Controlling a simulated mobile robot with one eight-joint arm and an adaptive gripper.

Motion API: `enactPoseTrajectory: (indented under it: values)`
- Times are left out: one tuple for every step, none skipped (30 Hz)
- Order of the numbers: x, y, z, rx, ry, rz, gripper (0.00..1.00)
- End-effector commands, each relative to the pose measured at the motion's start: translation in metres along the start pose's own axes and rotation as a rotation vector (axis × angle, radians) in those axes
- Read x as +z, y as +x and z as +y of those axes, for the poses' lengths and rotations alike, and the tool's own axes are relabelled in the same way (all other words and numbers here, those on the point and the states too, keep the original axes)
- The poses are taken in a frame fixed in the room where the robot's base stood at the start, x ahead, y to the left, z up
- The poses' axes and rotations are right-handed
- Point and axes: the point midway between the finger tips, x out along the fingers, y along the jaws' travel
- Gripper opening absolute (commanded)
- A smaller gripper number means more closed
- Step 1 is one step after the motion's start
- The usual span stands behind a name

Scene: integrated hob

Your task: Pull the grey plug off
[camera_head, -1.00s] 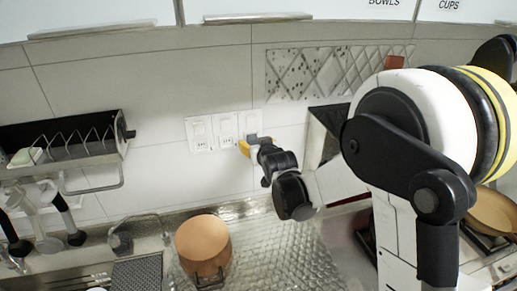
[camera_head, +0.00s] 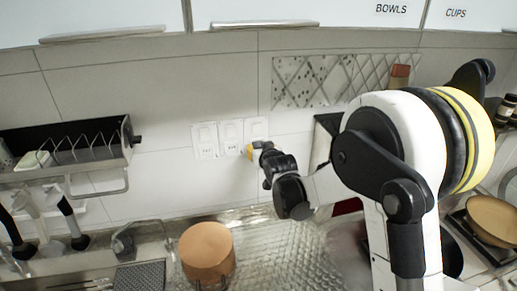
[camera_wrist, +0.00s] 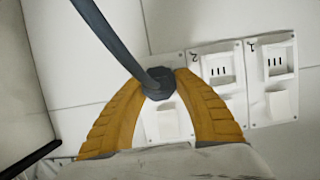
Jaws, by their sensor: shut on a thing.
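The grey plug (camera_wrist: 158,84) is between the two yellow fingers of my gripper (camera_wrist: 160,88) in the wrist view. The fingers are shut on it from both sides. Its thick grey cable (camera_wrist: 108,38) runs up and left from it. The plug covers the upper part of a white socket plate (camera_wrist: 163,122). I cannot tell whether its prongs are still in the socket. In the head view my gripper (camera_head: 250,151) is at the lower part of the rightmost of three wall plates (camera_head: 256,128). The plug is too small to make out clearly there.
Two other socket plates (camera_wrist: 220,80) (camera_wrist: 270,75) are beside the plug. Below on the counter stands an orange-brown pot (camera_head: 207,250). A dish rack (camera_head: 85,150) hangs on the wall at the left. A pan (camera_head: 492,215) is on the hob at the right.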

Motion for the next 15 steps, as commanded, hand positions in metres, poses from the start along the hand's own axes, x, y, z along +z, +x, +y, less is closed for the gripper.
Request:
enactPoseTrajectory:
  values:
    - [-0.0001,0.0001,0.0000,0.000,0.000,0.000,0.13]
    - [-0.0001,0.0001,0.0000,0.000,0.000,0.000,0.04]
    - [-0.0001,0.0001,0.0000,0.000,0.000,0.000,0.00]
    - [-0.0001,0.0001,0.0000,0.000,0.000,0.000,0.00]
    - [-0.0001,0.0001,0.0000,0.000,0.000,0.000,0.00]
    - [-0.0002,0.0001,0.0000,0.000,0.000,0.000,0.00]
    - [-0.0002,0.0002,0.0000,0.000,0.000,0.000,0.00]
    - [-0.0002,0.0002,0.0000,0.000,0.000,0.000,0.00]
    - [-0.0002,0.0001,0.0000,0.000,0.000,0.000,0.00]
    - [-0.0001,0.0000,0.0000,0.000,0.000,0.000,0.00]
    - [-0.0001,-0.0002,0.0000,0.000,0.000,0.001,0.00]
    - [0.0001,-0.0008,0.0000,0.000,0.000,0.001,0.00]
    - [0.0004,-0.0014,0.0000,0.000,0.000,0.001,0.00]
    - [0.0007,-0.0021,0.0000,0.000,0.000,0.001,0.00]
    - [0.0013,-0.0033,0.0000,0.000,0.000,0.000,0.00]
